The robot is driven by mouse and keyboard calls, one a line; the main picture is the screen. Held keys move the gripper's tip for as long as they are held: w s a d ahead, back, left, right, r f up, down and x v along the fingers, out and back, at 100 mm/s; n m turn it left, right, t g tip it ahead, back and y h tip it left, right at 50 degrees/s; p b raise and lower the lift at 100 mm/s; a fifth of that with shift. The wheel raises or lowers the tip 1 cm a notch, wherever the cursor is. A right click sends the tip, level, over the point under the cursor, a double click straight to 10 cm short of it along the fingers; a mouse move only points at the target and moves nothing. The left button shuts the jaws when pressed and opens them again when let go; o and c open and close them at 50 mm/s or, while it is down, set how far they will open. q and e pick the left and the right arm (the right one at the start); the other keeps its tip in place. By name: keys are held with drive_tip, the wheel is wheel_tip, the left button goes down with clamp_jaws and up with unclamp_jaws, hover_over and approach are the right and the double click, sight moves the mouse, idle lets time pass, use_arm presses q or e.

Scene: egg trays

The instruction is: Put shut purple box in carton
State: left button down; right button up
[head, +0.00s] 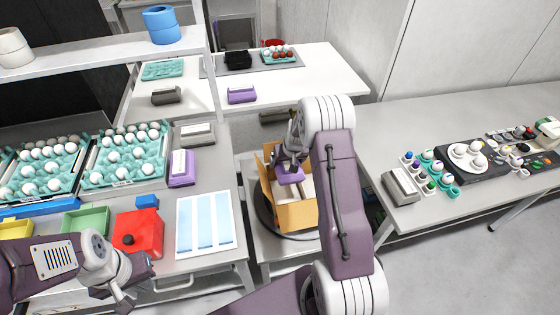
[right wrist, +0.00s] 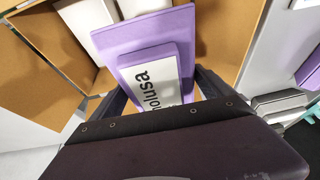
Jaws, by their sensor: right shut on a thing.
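The purple box (head: 290,176) is shut and has a white label on its lid. It also fills the middle of the right wrist view (right wrist: 125,45). My right gripper (right wrist: 160,92) is shut on it, with a finger on each side. It is held tilted at the mouth of the open cardboard carton (head: 297,217); whether it touches the contents is unclear. Pale boxes show inside the carton in the right wrist view (right wrist: 88,42). My right arm hides part of the carton in the head view. My left gripper (head: 136,285) is open and empty, low at the left.
Other purple boxes lie on the left table (head: 182,170) and back table (head: 241,96). Egg trays (head: 125,178) and a red box (head: 143,232) fill much of the left table. A grey box (head: 400,187) stands on the right table (head: 395,125).

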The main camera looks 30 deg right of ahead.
drive_tip(key=shift+w, duration=0.15)
drive_tip(key=shift+s+a+r, duration=0.1)
drive_tip(key=shift+s+r, duration=0.3)
drive_tip(key=shift+s, duration=0.35)
drive_tip(key=shift+s+f+b, duration=0.1)
drive_tip(key=shift+s+b, duration=0.15)
drive_tip(key=shift+b, duration=0.1)
drive_tip(key=b+x, duration=0.2)
drive_tip(key=x, duration=0.1)
drive_tip(key=shift+f, duration=0.2)
wheel_tip(320, 180, down, 11)
drive_tip(key=b, duration=1)
drive_tip(key=shift+s+f, duration=0.1)
drive_tip(key=shift+s, duration=0.05)
drive_tip(key=shift+s+a, duration=0.2)
drive_tip(key=shift+s, duration=0.05)
use_arm(q)
wheel_tip(320, 180, down, 13)
drive_tip(key=s, duration=0.1)
drive_tip(key=shift+s+a+r, duration=0.2)
